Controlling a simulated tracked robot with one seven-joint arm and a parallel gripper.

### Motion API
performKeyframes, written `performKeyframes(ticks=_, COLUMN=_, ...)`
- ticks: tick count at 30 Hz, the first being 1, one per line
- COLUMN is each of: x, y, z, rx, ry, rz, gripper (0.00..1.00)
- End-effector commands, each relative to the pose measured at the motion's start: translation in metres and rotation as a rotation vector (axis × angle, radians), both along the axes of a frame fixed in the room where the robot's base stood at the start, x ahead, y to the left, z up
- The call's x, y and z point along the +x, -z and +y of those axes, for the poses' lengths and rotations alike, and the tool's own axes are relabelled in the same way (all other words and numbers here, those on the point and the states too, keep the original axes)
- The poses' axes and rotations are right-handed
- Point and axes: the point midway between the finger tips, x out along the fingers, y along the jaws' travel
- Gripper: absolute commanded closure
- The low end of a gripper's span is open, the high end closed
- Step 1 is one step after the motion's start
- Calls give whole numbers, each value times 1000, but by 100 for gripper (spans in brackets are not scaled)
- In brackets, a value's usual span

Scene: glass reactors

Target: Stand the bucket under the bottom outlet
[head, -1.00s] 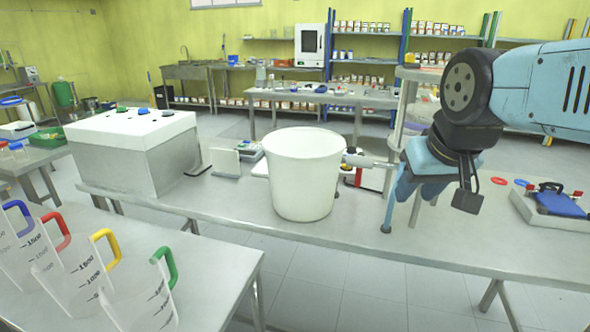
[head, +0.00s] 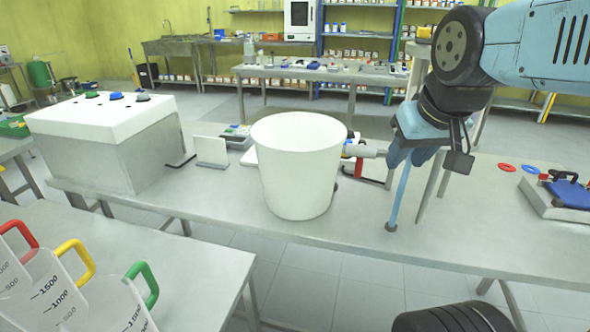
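A large white bucket (head: 297,168) is upright in the middle of the head view, in front of the long steel bench. A grey handle (head: 362,150) sticks out from its right side. My gripper (head: 392,152) is at the outer end of this handle and appears shut on it. The fingertips are partly hidden by the blue gripper body. The bucket looks held up, but its gap to the bench cannot be judged. I cannot make out a bottom outlet in this view.
The steel bench (head: 430,225) runs across behind the bucket. A white-topped box (head: 105,112) and a small white panel (head: 211,151) stand on it at left. Measuring jugs (head: 110,305) stand on a nearer table. A blue-topped device (head: 565,195) lies at right.

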Motion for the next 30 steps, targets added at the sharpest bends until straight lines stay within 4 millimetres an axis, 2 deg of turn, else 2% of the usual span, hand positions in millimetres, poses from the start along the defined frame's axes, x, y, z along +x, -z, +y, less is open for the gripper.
performKeyframes(ticks=4, x=30, y=-9, z=15, rx=-26, ry=-127, rz=31, gripper=61)
performKeyframes(ticks=8, x=64, y=-18, z=43, rx=-63, ry=-283, rz=62, gripper=61)
performKeyframes(ticks=12, x=99, y=-21, z=81, rx=-106, ry=-453, rz=93, gripper=61)
performKeyframes(ticks=18, x=142, y=-18, z=143, rx=-171, ry=-683, rz=126, gripper=61)
performKeyframes(ticks=24, x=164, y=-11, z=191, rx=-218, ry=-837, rz=144, gripper=61)
performKeyframes(ticks=30, x=172, y=-3, z=210, rx=-237, ry=-893, rz=151, gripper=61)
